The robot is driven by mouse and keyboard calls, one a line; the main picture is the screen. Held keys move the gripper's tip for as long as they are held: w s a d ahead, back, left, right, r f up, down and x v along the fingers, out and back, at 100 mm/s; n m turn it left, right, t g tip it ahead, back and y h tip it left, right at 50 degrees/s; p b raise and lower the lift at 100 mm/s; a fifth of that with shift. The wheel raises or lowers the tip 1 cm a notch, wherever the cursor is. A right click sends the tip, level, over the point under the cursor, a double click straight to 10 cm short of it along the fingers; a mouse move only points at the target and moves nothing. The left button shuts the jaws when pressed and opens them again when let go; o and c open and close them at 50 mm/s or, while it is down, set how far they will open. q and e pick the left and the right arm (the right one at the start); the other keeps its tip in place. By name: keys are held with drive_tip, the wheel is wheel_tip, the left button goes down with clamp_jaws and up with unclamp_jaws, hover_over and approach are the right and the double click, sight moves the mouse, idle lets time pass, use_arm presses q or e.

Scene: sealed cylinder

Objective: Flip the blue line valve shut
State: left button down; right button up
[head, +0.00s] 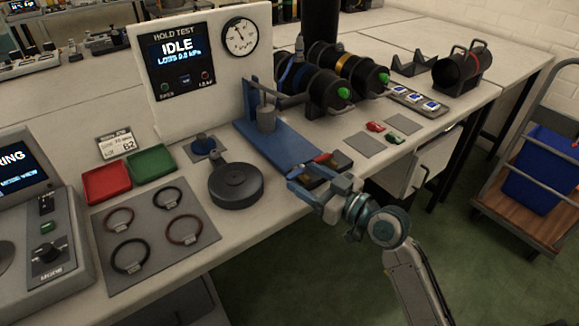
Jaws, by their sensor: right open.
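My right gripper (318,178) is over the front edge of the bench, its jaws open, at the near end of a long blue base plate (278,145). A small red and dark part (323,158) shows just beyond the fingers; the gripper partly hides it, and I cannot tell if they touch. On the blue plate stand an upright blue post and a grey cylinder (266,119). A black cylinder with a blue band (306,78) lies behind, its green-centred end facing me. I cannot tell for certain which part is the blue line valve. My left gripper is not in view.
A hold test panel (185,75) reading IDLE stands behind. Left of the gripper are a round dark disc (236,186), a mat with several rings (165,262), and red (107,184) and green trays (151,164). A cart with a blue bin (540,170) stands at right.

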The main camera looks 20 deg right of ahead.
sight(299, 173)
drive_tip(key=x, duration=0.5)
drive_tip(key=shift+w+a, duration=0.15)
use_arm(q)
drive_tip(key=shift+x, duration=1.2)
use_arm(e)
drive_tip(key=shift+w+a, duration=0.1)
drive_tip(key=shift+w, duration=0.05)
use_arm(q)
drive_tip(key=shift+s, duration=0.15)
use_arm(e)
drive_tip(key=c, duration=0.7)
use_arm(q)
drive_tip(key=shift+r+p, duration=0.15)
drive_tip(key=shift+p, duration=0.15)
use_arm(e)
drive_tip(key=m+t+h+p, duration=0.1)
drive_tip(key=h, duration=0.1)
drive_tip(key=m+t+h+p, duration=0.1)
drive_tip(key=h+p, duration=0.1)
drive_tip(key=shift+w+m, duration=0.3)
drive_tip(key=shift+m, duration=0.1)
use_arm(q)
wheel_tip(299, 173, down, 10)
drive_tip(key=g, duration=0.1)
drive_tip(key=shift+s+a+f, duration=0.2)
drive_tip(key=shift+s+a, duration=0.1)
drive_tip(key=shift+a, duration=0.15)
